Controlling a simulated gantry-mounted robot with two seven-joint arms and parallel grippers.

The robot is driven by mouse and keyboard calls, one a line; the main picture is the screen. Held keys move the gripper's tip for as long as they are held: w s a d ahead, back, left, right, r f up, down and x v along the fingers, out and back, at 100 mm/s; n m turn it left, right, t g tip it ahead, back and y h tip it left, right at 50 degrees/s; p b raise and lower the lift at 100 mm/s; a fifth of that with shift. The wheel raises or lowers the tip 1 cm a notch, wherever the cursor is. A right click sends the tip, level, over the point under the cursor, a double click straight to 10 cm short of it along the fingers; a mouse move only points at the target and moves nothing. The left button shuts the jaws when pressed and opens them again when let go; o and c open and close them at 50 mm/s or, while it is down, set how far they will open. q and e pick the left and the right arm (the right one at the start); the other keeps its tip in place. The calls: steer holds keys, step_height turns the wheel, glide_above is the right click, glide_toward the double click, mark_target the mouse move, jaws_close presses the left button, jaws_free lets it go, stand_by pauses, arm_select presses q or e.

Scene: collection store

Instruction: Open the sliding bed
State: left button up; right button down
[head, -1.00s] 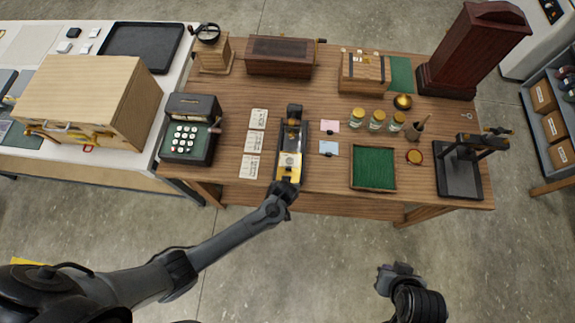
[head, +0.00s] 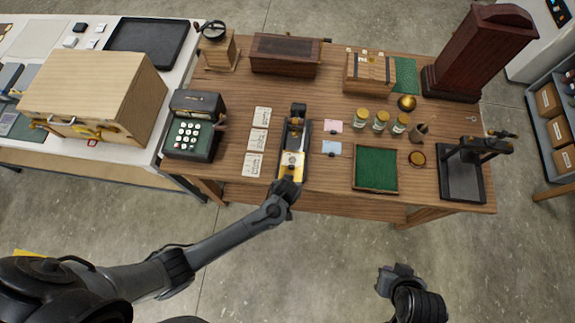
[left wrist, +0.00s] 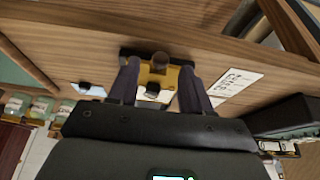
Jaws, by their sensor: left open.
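The device with the sliding bed stands near the table's front edge in the head view. It has a long black frame (head: 305,139) with a dark upright at its far end. The yellow bed (head: 291,173) lies at the near end of the frame. My left gripper (head: 288,184) is at the bed's near end and hides part of it. Contact is unclear. My right gripper (head: 398,272) hangs over the floor.
Paper cards (head: 259,140) lie left of the device, beside a dark keyed machine (head: 194,125). Pink and blue cards (head: 331,148) and a green-lined tray (head: 375,169) lie to its right. Jars (head: 380,121) stand behind the tray. The floor in front is clear.

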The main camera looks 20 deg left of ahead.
arm_select(q)
steer(key=p+v, duration=0.1)
steer(key=v, duration=0.8)
steer(key=shift+f, duration=0.1)
steer(key=s+a+r+n+g+h+p, duration=0.1)
steer(key=s+a+r+g+p, duration=0.15)
steer(key=s, duration=0.85)
steer(key=s+a+r+m+t+p, duration=0.1)
steer(key=a+r+m, duration=0.25)
steer(key=r, duration=0.55)
steer(key=s+a+r+m+t+p, duration=0.15)
steer(key=a+r, duration=0.25)
steer(key=r, duration=0.5)
step_height(320, 180, down, 44)
steer(key=m+b, duration=0.1)
steer(key=b, duration=4.3)
steer(key=shift+g, duration=0.3)
